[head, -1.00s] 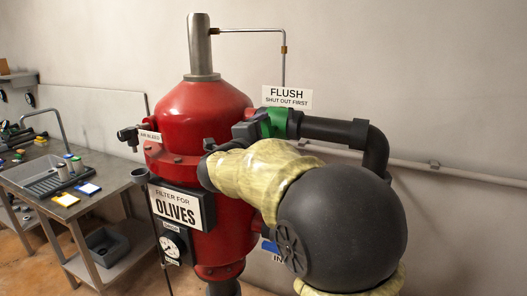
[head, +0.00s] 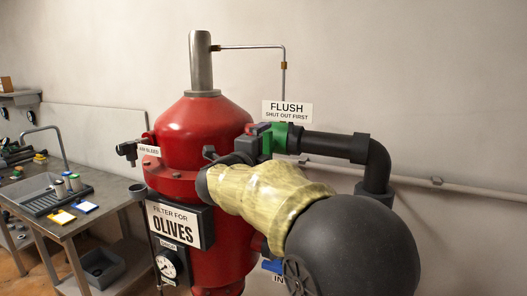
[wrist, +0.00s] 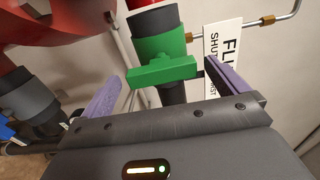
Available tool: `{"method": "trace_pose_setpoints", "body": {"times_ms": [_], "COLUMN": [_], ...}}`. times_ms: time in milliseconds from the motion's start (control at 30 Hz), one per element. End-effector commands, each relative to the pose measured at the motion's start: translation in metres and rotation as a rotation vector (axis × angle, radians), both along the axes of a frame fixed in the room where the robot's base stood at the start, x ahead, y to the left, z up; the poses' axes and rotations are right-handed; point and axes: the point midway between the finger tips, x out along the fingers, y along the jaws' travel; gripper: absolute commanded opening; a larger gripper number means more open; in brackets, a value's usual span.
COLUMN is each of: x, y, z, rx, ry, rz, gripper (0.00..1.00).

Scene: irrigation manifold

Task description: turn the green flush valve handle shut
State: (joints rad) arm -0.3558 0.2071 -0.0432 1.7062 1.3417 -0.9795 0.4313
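The green flush valve (head: 290,140) sits on the black pipe to the right of the red filter tank, under the FLUSH sign. In the wrist view, its green bar handle (wrist: 160,70) lies crosswise over the valve body and the dark pipe. My gripper (wrist: 162,74) is open, with one purple-padded finger on each side of the handle and a gap at both ends. Nothing is held. In the head view, my gripper (head: 257,139) is at the valve's left side, and my arm hides part of it and the handle.
The red tank (head: 205,125) fills the middle, with an air bleed valve (head: 127,150) on its left. The black pipe (head: 340,146) bends down at right. The FLUSH sign (head: 287,111) is close above the valve. A metal bench (head: 100,212) stands at left.

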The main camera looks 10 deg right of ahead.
Motion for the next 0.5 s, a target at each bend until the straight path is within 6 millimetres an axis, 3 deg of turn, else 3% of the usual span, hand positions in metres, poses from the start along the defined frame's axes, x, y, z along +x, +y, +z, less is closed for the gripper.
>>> {"method": "trace_pose_setpoints", "body": {"times_ms": [300,500], "x": [-0.002,-0.018], "y": [0.001,0.014], "z": [0.001,0.0], "rx": [-0.002,-0.001], "ry": [-0.001,-0.002], "rz": [0.001,0.003], "gripper": [0.98,0.98]}}
